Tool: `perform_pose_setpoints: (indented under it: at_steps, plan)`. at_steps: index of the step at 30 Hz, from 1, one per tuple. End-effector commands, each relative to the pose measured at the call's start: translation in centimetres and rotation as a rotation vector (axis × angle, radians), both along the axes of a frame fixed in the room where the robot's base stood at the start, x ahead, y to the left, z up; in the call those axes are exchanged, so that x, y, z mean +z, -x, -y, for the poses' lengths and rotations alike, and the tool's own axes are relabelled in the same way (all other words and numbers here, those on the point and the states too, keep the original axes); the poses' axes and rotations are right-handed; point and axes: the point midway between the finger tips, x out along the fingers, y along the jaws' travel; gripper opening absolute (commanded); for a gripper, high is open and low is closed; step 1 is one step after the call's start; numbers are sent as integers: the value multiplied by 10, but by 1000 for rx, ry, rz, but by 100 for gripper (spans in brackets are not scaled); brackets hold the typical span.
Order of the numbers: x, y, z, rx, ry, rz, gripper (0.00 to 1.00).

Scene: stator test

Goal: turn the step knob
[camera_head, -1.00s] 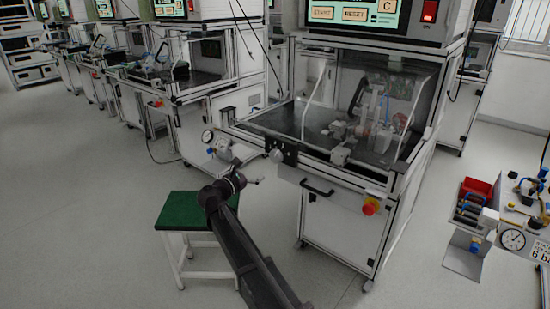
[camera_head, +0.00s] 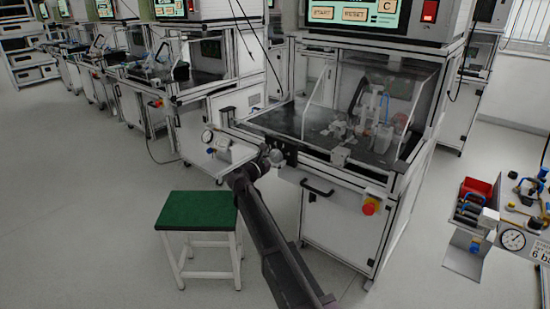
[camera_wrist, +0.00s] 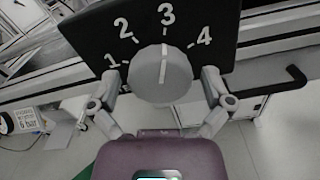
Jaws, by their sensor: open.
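The step knob (camera_wrist: 160,76) is a round grey dial with a light pointer line, on a black plate (camera_wrist: 90,35) marked 1, 2, 3 and 4. In the wrist view its line points close to the 3. My gripper (camera_wrist: 163,82) is open, with one finger on each side of the knob; I cannot tell whether they touch it. In the head view the knob (camera_head: 276,156) sits at the front left of the test bench, and my arm's end covers part of its plate.
A black door handle (camera_head: 318,187) and a red stop button on yellow (camera_head: 369,207) are on the bench front. A pressure gauge (camera_head: 207,136) is left of the knob. A green-topped stool (camera_head: 196,210) stands left of my arm.

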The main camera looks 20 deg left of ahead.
Motion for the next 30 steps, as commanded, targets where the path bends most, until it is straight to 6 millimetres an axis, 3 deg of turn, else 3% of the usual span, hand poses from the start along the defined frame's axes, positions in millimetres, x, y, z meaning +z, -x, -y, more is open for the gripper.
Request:
perform_pose_setpoints:
  at_steps: [8, 11, 15, 16, 30]
  plan:
    - [0, -1, 0, 0, 0, 0, 100]
    - [0, -1, 0, 0, 0, 0, 76]
    - [0, -1, 0, 0, 0, 0, 35]
    - [0, -1, 0, 0, 0, 0, 31]
    - [0, -1, 1, 0, -60, 26, 31]
